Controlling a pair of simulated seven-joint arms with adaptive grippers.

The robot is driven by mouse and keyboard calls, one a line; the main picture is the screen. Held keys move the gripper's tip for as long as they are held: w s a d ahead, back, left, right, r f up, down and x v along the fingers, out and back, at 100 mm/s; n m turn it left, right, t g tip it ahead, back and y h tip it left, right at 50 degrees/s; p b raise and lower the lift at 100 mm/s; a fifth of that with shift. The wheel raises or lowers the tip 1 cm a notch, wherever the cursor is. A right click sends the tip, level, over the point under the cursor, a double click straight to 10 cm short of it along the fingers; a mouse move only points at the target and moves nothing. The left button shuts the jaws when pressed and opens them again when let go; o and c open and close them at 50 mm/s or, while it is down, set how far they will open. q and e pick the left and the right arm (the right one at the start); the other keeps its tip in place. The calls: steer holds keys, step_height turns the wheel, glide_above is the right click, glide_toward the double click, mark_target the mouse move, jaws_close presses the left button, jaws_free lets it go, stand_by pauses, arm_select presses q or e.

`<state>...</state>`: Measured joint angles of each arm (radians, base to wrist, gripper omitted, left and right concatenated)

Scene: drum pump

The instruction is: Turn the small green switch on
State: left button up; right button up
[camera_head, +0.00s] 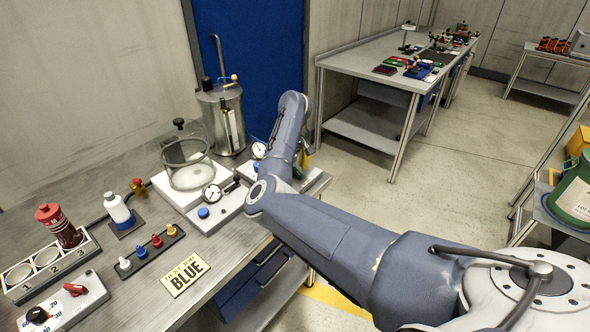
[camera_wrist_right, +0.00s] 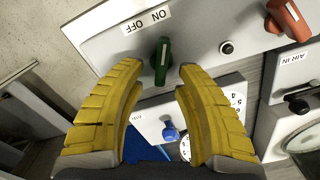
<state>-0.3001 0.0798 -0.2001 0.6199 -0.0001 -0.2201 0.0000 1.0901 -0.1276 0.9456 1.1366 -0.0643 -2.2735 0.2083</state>
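The small green switch (camera_wrist_right: 161,61) sits on a light grey panel beside printed ON and OFF labels in the right wrist view. Its handle stands roughly upright in that picture, and I cannot tell its setting for sure. My right gripper (camera_wrist_right: 157,75) is open, with its two yellow ribbed fingers apart and the lower part of the switch between or just beyond the tips. No contact shows. My left gripper is not in view.
A red handle (camera_wrist_right: 287,18), a black knob (camera_wrist_right: 226,47), a blue knob (camera_wrist_right: 170,132) and an AIR IN panel (camera_wrist_right: 294,72) are near the switch. A glass chamber (camera_head: 189,168) and a metal vessel (camera_head: 222,118) stand on the bench to the left of my right arm.

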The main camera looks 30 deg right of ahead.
steer(key=shift+f, duration=0.55)
steer(key=shift+c, duration=0.3)
jaws_close()
